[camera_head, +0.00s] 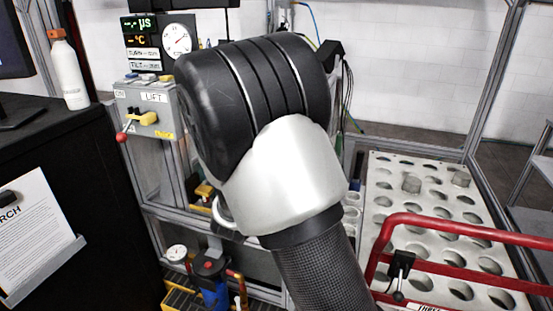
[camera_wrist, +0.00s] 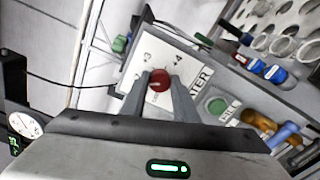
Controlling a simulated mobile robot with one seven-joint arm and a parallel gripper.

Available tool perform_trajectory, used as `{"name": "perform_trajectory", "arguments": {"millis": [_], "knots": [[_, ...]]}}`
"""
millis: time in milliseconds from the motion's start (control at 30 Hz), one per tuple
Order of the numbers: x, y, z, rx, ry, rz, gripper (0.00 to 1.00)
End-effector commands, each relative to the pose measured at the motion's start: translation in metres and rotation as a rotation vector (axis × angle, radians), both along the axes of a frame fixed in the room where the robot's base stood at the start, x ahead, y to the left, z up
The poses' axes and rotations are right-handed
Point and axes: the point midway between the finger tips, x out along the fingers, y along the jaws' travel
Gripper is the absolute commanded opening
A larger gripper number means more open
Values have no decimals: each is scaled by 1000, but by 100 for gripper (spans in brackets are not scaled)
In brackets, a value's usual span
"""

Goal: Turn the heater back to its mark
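The heater box shows in the wrist view as a tilted pale panel (camera_wrist: 150,55) with printed numbers, a 3 and a 4 among them, and a label partly hidden that ends in "TER". A round red knob (camera_wrist: 159,82) sits on this panel. My gripper (camera_wrist: 160,84) has one grey finger on each side of the knob, close against its edges, and appears shut on it. The fingers hide part of the panel and the label. In the head view my wrist and forearm cover the heater and the fingers.
A green round button (camera_wrist: 217,106) and brown and blue fittings lie right of the knob. A LIFT box (camera_head: 148,105) with a red-tipped lever stands left of my arm. A red rail (camera_head: 455,231) and a holed rack (camera_head: 425,215) are at the right.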

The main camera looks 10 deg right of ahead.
Motion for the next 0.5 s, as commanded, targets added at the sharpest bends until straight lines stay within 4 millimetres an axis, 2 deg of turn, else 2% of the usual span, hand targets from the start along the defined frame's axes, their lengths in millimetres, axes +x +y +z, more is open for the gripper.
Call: {"name": "perform_trajectory", "arguments": {"millis": [33, 100, 367, 500], "knots": [[0, 0, 0, 0, -1, 0, 35], [0, 0, 0, 0, -1, 0, 45], [0, 0, 0, -1, 1, 0, 45], [-7, 5, 0, 1, 1, 2, 45]]}}
